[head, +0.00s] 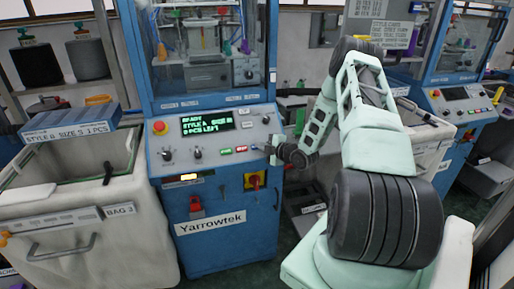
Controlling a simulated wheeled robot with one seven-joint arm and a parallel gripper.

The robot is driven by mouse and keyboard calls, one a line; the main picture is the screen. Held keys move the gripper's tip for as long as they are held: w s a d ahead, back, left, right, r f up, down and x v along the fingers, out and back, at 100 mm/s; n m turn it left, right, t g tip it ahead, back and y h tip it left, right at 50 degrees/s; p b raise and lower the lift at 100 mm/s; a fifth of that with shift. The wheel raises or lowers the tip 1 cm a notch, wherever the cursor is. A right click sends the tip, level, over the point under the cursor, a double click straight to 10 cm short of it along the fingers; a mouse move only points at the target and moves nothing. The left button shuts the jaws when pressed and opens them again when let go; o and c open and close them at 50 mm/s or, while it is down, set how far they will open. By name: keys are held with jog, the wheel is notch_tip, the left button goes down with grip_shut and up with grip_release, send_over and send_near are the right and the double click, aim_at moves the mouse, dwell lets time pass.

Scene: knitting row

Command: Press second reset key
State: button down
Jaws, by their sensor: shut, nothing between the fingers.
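The knitting machine's sloped grey control panel (215,138) faces me on a blue cabinet. A small blue spot lies just right of the red key. My gripper (271,150) is small in the head view, at the panel's right end, right of these keys. It is shut with nothing seen in it; I cannot tell whether it touches the panel. No key can be read as the second reset key; part of the panel's right end is hidden by my gripper.
A blue box (70,124) rests on the rim of a pale bin (60,235) left of the machine. A yellow-and-red switch (255,181) and a red padlock-like part (196,206) stick out of the cabinet front. Another similar machine (460,95) stands at right.

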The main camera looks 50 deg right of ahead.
jog(key=shift+r, duration=0.1)
jog(key=shift+s+a+r, duration=0.25)
jog(key=shift+s+r, duration=0.15)
jog(key=shift+r, duration=0.05)
jog(key=s+r+p, duration=0.1)
jog(key=a+r, duration=0.1)
jog(key=s+r+p, duration=0.1)
jog(key=r, duration=0.1)
jog(key=shift+s+a+p, duration=0.3)
jog(key=shift+s, duration=0.05)
dwell(1.1)
